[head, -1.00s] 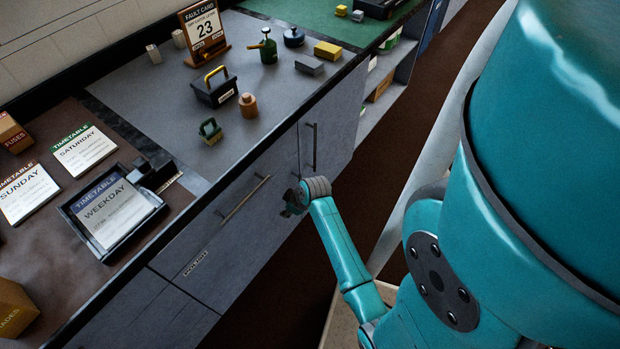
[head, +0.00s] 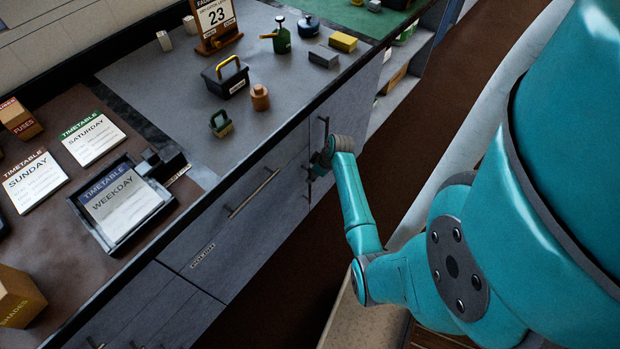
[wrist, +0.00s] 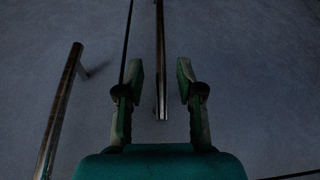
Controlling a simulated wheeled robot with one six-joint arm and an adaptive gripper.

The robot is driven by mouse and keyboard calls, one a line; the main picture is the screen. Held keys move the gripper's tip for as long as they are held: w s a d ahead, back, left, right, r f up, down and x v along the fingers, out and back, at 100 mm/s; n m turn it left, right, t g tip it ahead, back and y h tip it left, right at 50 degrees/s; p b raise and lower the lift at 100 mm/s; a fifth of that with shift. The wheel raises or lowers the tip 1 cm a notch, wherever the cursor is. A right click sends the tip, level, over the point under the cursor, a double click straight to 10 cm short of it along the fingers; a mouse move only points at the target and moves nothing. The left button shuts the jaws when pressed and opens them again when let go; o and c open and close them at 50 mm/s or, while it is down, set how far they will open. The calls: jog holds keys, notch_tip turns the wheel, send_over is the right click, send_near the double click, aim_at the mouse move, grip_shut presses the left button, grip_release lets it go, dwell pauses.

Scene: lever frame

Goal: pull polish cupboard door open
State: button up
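A grey cupboard front (head: 215,235) runs below the counter, with a small label plate (head: 202,256), too blurred now to read surely, at its lower left. A long bar handle (head: 252,193) crosses that panel. To its right, past a seam, is another bar handle (head: 325,130), upright. My gripper (head: 320,165) is at the lower end of this upright handle. In the wrist view my gripper (wrist: 161,78) is open, with a bar handle (wrist: 160,50) between its fingers in the picture and no visible contact. The front looks closed. How deep the fingers reach around the bar cannot be told.
A second bar handle (wrist: 60,110) stands left of the fingers in the wrist view. The counter (head: 170,110) above holds a black caddy (head: 226,78), a green can (head: 281,38) and a tray (head: 122,205). The brown floor (head: 400,150) in front is clear.

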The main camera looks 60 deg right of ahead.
jog(key=shift+x, duration=1.9)
jog(key=shift+a, duration=0.1)
grip_shut()
